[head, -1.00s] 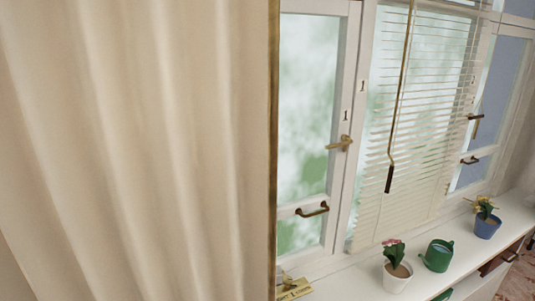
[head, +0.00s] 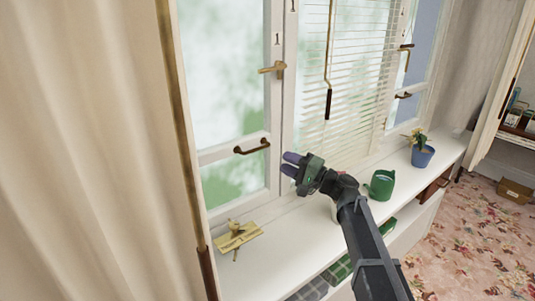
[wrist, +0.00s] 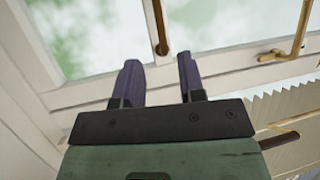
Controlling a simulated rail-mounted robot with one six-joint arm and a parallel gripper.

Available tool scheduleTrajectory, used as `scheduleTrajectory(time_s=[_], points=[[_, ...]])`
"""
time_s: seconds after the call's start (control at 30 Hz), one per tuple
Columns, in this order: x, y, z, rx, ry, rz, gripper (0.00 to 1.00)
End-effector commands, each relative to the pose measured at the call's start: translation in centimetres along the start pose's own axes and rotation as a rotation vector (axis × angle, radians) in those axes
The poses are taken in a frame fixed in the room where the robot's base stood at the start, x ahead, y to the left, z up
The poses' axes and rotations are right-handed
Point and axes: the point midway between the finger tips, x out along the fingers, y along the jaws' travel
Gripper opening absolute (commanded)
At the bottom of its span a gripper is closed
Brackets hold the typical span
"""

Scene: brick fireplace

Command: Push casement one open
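Casement one (head: 222,75) is the white-framed window marked 1 beside the curtain; it looks flush in its frame. Its brass lever handle (head: 272,69) is horizontal, pointing left over the glass. A brown pull handle (head: 252,147) sits on the rail below. My gripper (head: 290,164) is in front of the casement's lower right stile, right of and slightly below the pull handle. In the wrist view its purple fingers are apart with nothing between them. The pull handle (wrist: 158,25) shows beyond the fingertips there, and the brass handle (wrist: 294,38) is at upper right.
A brass piece (head: 238,238) lies on the white sill (head: 262,270). A green watering can (head: 381,184) and a blue flowerpot (head: 422,156) stand right of my arm. A blind (head: 355,75) with a hanging wand (head: 328,100) covers the neighbouring window. A cream curtain (head: 80,150) fills the left.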

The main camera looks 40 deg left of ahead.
Motion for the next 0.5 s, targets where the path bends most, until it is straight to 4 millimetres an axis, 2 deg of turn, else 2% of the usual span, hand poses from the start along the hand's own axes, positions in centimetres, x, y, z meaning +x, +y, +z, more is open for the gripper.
scheduleTrajectory(time_s=[0.13,0.23,0.5], points=[[0.2,-0.1,-0.1,-0.009,0.010,-0.001,0.37],[1.3,-0.2,-0.2,-0.008,0.009,0.000,0.37],[7.5,-0.2,-0.3,-0.009,0.008,0.001,0.37]])
